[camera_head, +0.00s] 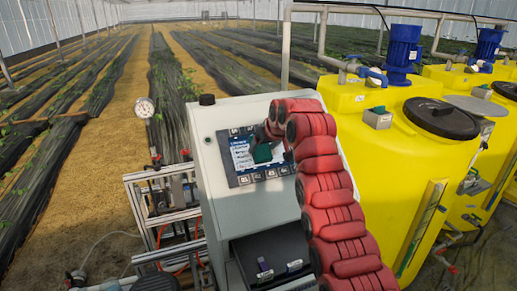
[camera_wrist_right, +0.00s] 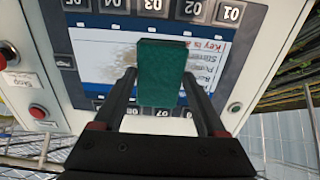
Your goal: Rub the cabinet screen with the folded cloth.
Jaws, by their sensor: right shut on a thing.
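The cabinet screen (camera_head: 242,150) is a blue and white display on the sloped top of a pale cabinet. It also shows in the right wrist view (camera_wrist_right: 95,50), upside down, with a brownish smudge (camera_wrist_right: 122,52) beside the cloth. The folded cloth (camera_wrist_right: 161,72) is a dark green block. My right gripper (camera_wrist_right: 161,78) is shut on it, one finger on each side. In the head view the cloth (camera_head: 262,153) is over the right part of the screen. I cannot tell whether it touches the glass. My left gripper is not in view.
Numbered buttons (camera_wrist_right: 185,9) line the screen's edges. Red buttons (camera_wrist_right: 38,111) sit on the cabinet face. An open drawer-like shelf (camera_head: 272,255) holds small items. Yellow tanks (camera_head: 385,150) with blue pumps stand close on the right. Pipes and a gauge (camera_head: 144,107) are on the left.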

